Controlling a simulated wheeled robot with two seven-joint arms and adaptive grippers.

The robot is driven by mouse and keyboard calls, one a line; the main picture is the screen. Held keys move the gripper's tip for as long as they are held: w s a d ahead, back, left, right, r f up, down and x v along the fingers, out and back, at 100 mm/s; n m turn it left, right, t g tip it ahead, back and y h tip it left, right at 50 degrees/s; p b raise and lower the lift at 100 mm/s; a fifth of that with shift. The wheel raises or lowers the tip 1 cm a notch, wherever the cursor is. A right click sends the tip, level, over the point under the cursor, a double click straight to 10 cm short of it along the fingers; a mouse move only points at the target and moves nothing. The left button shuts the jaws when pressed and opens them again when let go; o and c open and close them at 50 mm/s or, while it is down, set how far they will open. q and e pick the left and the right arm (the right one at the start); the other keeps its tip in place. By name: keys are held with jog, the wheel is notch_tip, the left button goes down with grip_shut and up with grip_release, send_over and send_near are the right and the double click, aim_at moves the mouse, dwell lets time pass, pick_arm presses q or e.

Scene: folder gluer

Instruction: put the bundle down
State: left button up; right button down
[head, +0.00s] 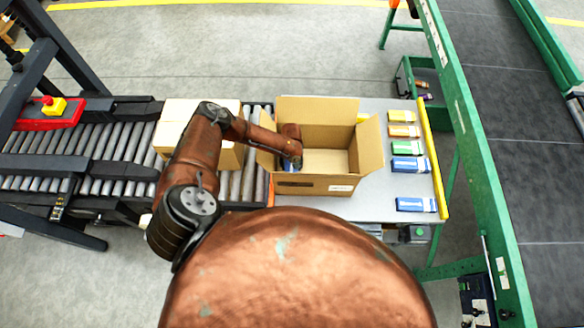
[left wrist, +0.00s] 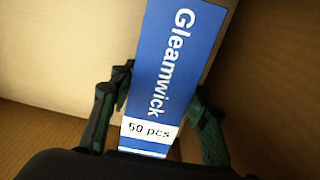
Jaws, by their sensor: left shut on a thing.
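The bundle (left wrist: 175,65) is a blue and white pack marked "Gleamwick" and "50 pcs". My left gripper (left wrist: 158,125) is shut on it, with one dark green finger on each side, inside the open cardboard box. In the head view a small blue part of the bundle (head: 288,166) shows beside the gripper, at the left inside of the box (head: 312,186). The box's flaps stand open and its visible floor is bare. I cannot tell whether the bundle touches the floor. My right gripper is not in view.
Several coloured packs, such as a blue one (head: 415,204), lie in a column on the grey table (head: 385,205) right of the box. A closed carton (head: 182,112) stands on the roller conveyor (head: 112,143) at left. A green frame (head: 480,150) runs along the right.

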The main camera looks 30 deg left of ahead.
aim_at(292, 163)
pick_arm(q)
jog(key=shift+w+f, duration=0.1)
jog(key=shift+f, duration=0.7)
jog(key=shift+f, duration=0.15)
jog(key=o, duration=1.4)
jog(key=shift+o, duration=0.2)
notch_tip(292, 163, up, 12)
jog(key=shift+r+p, duration=0.15)
jog(key=shift+p, duration=0.6)
